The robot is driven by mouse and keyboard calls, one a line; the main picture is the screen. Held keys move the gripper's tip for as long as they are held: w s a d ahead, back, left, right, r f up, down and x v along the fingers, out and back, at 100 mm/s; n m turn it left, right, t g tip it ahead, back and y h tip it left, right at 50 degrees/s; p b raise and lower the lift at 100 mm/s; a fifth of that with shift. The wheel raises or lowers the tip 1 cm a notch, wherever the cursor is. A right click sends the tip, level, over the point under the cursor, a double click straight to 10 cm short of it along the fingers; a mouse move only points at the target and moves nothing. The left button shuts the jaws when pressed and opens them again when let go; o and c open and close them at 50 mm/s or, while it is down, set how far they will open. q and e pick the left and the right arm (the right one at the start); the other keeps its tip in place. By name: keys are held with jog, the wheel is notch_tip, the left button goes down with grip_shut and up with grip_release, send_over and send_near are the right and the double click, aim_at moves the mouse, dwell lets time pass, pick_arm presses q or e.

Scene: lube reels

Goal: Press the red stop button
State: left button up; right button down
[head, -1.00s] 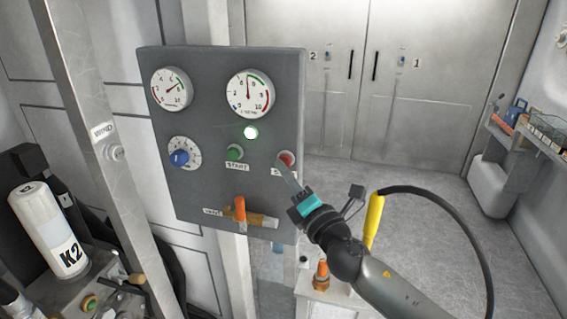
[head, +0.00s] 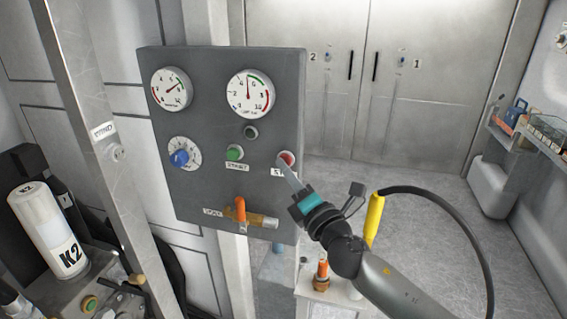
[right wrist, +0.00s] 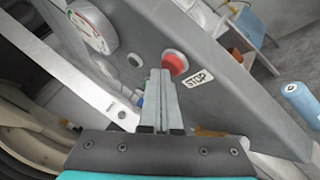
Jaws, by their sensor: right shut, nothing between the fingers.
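The red stop button (head: 286,158) sits at the right side of the grey control panel (head: 205,120), above a partly covered label. In the right wrist view the red button (right wrist: 175,62) is just past the fingertips, beside its STOP label (right wrist: 198,77). My right gripper (head: 281,165) is shut and empty, its tips at the lower left of the button. I cannot tell whether the tips touch it. The closed fingers also show in the right wrist view (right wrist: 160,75). The indicator lamp (head: 250,132) is dark. My left gripper is not in view.
A green start button (head: 234,153), a blue knob (head: 180,157), two gauges (head: 248,94) and an orange-handled valve (head: 240,209) share the panel. A metal post (head: 100,130) stands left. A yellow handle with a black hose (head: 374,215) hangs right. Floor is clear behind.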

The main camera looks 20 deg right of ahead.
jog(key=shift+s+a, duration=0.45)
jog(key=shift+s, duration=0.25)
jog(key=s+a, duration=0.2)
jog(key=s+p, duration=0.1)
jog(key=s, duration=0.1)
jog(key=shift+s+a, duration=0.1)
jog(key=shift+a, duration=0.3)
dwell(0.5)
